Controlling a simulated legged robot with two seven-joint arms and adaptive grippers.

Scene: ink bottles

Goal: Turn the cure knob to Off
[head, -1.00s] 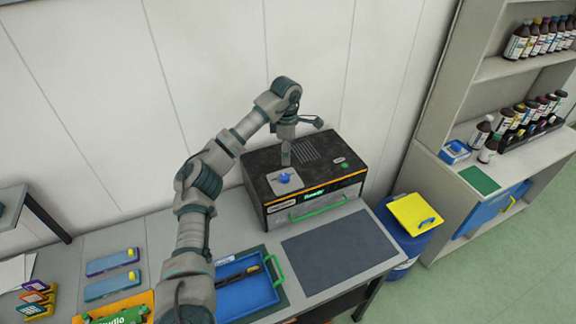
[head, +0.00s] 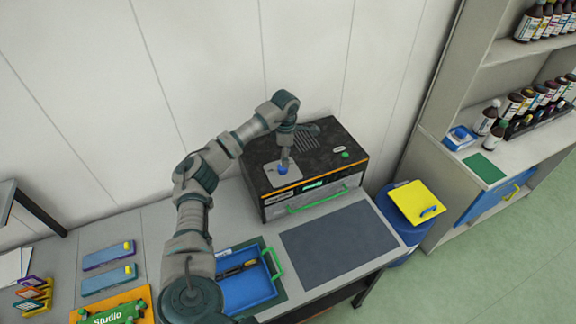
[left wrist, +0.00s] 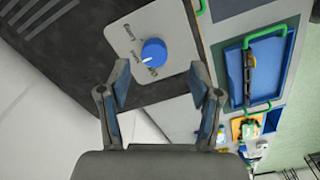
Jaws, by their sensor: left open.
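The cure knob (head: 283,170) is a blue round dial on a pale plate (head: 270,178) on top of the black curing box (head: 330,150). In the left wrist view the knob (left wrist: 154,52) has a white pointer mark at its lower left. Dark lettering stands around it on the plate; it is too small to read surely. My left gripper (head: 286,163) is directly over the knob, pointing down. In the left wrist view its two fingers (left wrist: 158,80) are spread, with the knob just beyond the gap between the tips. My right gripper is not in view.
The box has a green front handle (head: 318,201) and a green button (head: 345,155). A blue tray (head: 250,290) and a dark mat (head: 340,245) lie in front. A yellow panel (head: 415,203) rests on a blue drum at right. A bottle shelf stands beyond.

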